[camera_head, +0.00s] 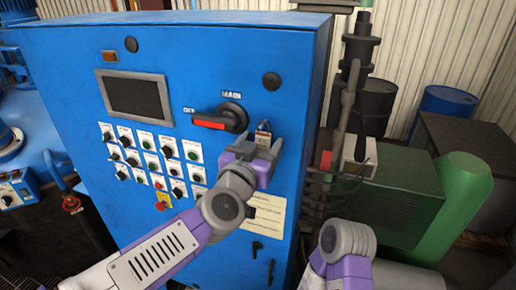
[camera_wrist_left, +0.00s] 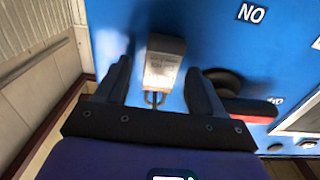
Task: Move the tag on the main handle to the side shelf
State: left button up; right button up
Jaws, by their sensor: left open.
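The left gripper (camera_wrist_left: 155,85) has a finger on each side of the tag, with visible gaps. The main handle (camera_head: 222,118), black with a red grip, is just left of the tag; it also shows in the wrist view (camera_wrist_left: 245,100). My right gripper is out of view.
The blue cabinet (camera_head: 60,75) carries a screen (camera_head: 137,98) and rows of buttons. A pale, box-like fitting (camera_head: 358,158), possibly the side shelf, sits right of the cabinet near dark pipes (camera_head: 352,80). A green tank (camera_head: 452,205) and blue drum (camera_head: 447,103) stand farther right.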

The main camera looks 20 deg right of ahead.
pick_arm(q)
jog(key=c, duration=1.1)
jog(key=shift+r+p, duration=0.4)
jog(key=shift+p, duration=0.2)
jog(key=shift+s+a, duration=0.1)
jog(key=shift+s, duration=0.05)
jog(key=shift+p+v, duration=0.4)
jog(key=shift+v, duration=2.25)
jog(key=shift+s+a, duration=0.15)
